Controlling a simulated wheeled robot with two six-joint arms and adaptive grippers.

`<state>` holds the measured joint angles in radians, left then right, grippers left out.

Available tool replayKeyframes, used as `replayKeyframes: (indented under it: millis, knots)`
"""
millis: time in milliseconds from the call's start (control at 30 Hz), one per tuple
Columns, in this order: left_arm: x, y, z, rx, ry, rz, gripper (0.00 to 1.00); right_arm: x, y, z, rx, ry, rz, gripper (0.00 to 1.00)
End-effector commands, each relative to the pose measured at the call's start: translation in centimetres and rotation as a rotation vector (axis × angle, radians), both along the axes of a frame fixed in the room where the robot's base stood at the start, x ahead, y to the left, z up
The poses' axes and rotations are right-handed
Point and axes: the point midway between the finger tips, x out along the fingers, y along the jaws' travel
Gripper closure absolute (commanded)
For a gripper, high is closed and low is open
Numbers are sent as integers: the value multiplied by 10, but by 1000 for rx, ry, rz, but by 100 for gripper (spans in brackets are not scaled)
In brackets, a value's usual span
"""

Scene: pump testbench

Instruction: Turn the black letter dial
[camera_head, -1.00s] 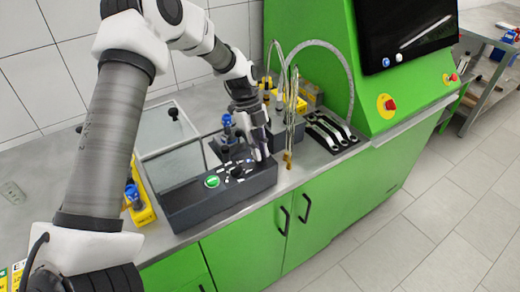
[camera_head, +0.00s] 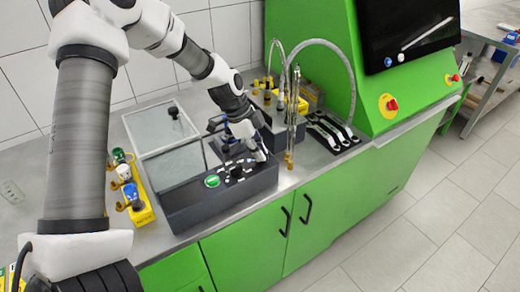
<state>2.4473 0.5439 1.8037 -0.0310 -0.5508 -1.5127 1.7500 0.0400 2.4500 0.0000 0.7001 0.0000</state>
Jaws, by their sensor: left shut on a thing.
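The dark control box (camera_head: 222,195) stands on the grey counter. Its sloped panel carries a green round button (camera_head: 212,181) and a black knob (camera_head: 237,171) with small pale markings near it. My left gripper (camera_head: 260,157) reaches down to the right end of this panel, to the right of the black knob. It is shut on what seems to be the black letter dial, which the fingers hide almost wholly. Letters are too small to read. My right gripper is not in view.
A yellow rack (camera_head: 138,203) with colored fittings stands left. Metal hoses (camera_head: 290,110) and black-and-white tools (camera_head: 328,130) are right of the arm, before a green cabinet (camera_head: 310,65).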

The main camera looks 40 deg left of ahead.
Motion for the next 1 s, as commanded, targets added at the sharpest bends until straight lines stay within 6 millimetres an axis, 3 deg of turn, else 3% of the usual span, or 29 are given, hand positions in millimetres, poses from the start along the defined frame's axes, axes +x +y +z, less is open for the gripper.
replayKeyframes:
  millis: [700,733,800,1000]
  knots:
    - [-4,-1,-4,-2,11,90,100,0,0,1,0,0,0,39]
    - [-4,-1,-4,-2,12,89,80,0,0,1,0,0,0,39]
    - [-4,-1,-3,-2,11,90,61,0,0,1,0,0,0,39]
    - [-3,-1,-2,-2,6,91,61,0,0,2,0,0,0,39]
